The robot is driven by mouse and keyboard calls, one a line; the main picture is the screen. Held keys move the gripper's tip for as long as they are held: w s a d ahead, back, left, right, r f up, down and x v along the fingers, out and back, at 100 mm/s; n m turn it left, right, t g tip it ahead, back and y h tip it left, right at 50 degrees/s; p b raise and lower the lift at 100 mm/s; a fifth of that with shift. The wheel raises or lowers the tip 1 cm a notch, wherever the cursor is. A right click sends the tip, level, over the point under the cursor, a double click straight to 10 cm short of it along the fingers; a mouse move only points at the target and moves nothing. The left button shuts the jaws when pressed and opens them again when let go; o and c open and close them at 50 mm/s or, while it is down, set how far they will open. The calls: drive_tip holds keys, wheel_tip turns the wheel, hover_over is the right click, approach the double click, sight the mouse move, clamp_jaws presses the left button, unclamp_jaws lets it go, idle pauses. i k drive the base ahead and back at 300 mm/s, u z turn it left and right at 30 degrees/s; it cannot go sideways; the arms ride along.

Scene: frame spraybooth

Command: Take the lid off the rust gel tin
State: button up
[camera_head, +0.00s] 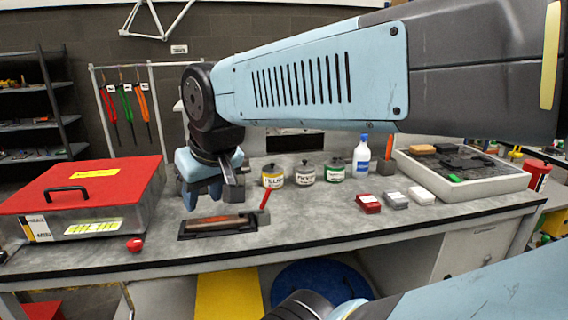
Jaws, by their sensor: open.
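Three small tins with dark lids stand in a row at the middle of the bench: a yellow-banded tin (272,177), a pale-banded tin (305,175) and a green-banded tin (335,171). All three seem to have their lids on. Their labels are too small to read surely, so I cannot tell which is the rust gel tin. My gripper (213,199) points down, open, left of the yellow-banded tin and apart from it. It appears above or behind a dark shallow tray. Nothing shows between its fingers.
The dark tray (188,236) holds a long brownish tool. A red-lidded metal box (85,190) stands at left, a small red ball (134,244) near it. A blue-capped bottle (361,157), several small blocks and a large pale tray (480,188) are right.

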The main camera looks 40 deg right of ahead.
sight(335, 162)
drive_tip(key=u, duration=0.85)
drive_tip(key=k, duration=1.3)
drive_tip(key=z, duration=1.55)
drive_tip(key=i, duration=1)
